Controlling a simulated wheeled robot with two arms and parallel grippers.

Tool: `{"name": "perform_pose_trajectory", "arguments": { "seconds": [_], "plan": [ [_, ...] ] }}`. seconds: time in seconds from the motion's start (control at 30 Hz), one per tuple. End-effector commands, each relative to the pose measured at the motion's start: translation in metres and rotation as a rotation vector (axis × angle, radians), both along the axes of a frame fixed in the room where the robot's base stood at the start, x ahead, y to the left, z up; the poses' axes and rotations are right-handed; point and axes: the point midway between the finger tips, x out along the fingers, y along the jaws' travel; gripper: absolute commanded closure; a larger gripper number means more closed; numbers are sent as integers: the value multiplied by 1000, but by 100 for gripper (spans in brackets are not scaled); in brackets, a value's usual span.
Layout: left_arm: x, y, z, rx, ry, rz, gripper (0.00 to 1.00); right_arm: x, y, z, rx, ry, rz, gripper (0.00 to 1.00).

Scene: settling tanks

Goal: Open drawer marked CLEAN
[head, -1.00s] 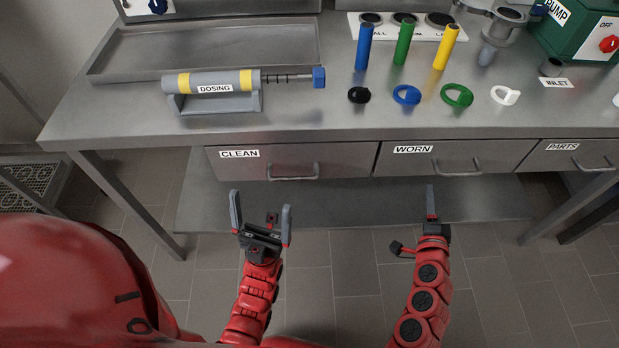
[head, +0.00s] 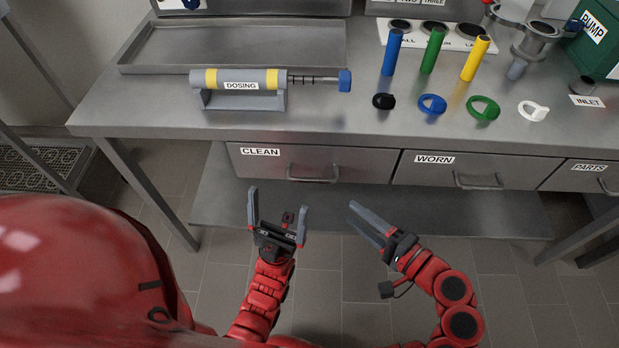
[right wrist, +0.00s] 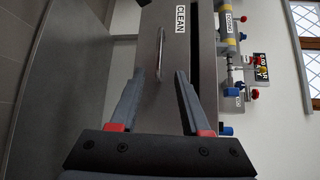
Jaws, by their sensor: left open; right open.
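The drawer marked CLEAN (head: 350,165) is the leftmost under the bench top and is shut. Its bar handle (head: 313,178) is on the front, right of the label. My left gripper (head: 279,214) is open and empty, below and in front of the drawer. My right gripper (head: 361,219) is open and empty, below and to the right of the handle, pointing toward the upper left. In the right wrist view, the CLEAN drawer front (right wrist: 178,50) appears turned sideways, with the handle (right wrist: 160,52) ahead of the open fingers and apart from them.
The WORN drawer (head: 520,172) and PARTS drawer (head: 590,182) are to the right. The bench top (head: 320,125) holds the DOSING unit (head: 240,90), coloured tubes and rings. A lower shelf (head: 215,195) lies beneath the drawers.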

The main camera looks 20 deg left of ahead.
Motion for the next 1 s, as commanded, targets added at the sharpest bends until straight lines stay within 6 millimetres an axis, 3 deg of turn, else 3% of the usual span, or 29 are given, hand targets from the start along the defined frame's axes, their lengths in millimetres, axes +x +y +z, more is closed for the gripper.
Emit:
{"name": "perform_pose_trajectory", "arguments": {
  "seconds": [0.63,0.8,1.0],
  "plan": [
    [0,0,8,0,0,0,0,58,113,-18,0,4,7,53],
    [0,0,8,0,0,0,0,69,129,-21,-1,2,2,53],
    [0,0,9,0,0,0,0,71,135,-23,-1,6,2,53]
  ]
}}
